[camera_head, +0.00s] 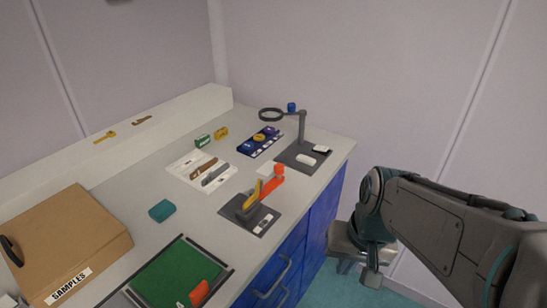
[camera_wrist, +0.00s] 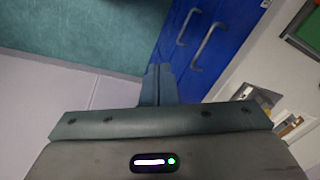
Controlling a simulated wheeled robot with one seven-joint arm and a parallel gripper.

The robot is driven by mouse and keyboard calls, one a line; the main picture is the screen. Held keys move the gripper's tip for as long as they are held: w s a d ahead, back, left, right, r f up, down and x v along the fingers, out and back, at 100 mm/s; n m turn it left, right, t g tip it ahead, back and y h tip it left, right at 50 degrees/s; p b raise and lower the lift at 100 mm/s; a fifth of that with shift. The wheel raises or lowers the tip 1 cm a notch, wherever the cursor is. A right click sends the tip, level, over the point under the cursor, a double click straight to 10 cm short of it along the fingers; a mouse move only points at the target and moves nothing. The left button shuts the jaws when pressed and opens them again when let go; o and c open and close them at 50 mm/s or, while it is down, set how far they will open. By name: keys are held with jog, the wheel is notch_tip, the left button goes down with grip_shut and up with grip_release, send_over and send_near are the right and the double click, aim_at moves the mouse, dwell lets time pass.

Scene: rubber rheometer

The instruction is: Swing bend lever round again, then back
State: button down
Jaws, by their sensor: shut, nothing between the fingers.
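The bend lever (camera_head: 265,187) is an orange-red arm with a round red knob (camera_head: 279,169) at its end. The lever points up and to the right in the head view. My gripper (camera_head: 372,280) hangs beyond the bench to the right, apart from the lever. In the wrist view its fingers (camera_wrist: 157,84) are together and empty, with floor and blue drawers behind. The lever cannot be made out in the wrist view.
On the bench (camera_head: 150,240) are a magnifier stand (camera_head: 301,128), a white board with strips (camera_head: 202,171), a blue tray (camera_head: 260,140), a teal block (camera_head: 162,210), a green mat (camera_head: 178,274) and a cardboard samples box (camera_head: 70,235). Blue drawers (camera_head: 277,268) front the bench.

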jog(key=w+a+f+m+g+y+p, duration=0.1)
jog(key=w+a+f+m+g+y, duration=0.15)
jog(key=a+m+y, duration=0.25)
jog(key=m+t+y+p, duration=0.3)
jog(key=m+t+y, duration=0.4)
jog(key=m+t, duration=0.95)
send_near(283, 170)
jog(key=w+a+m+g, duration=0.1)
jog(key=w+a+r+m+g+p, duration=0.1)
jog(key=w, duration=0.1)
jog(key=w+a+r+m+g+p, duration=0.1)
jog(key=w+a, duration=0.1)
jog(key=shift+w, duration=0.2)
jog(key=shift+w+g, duration=0.1)
jog(key=shift+g, duration=0.2)
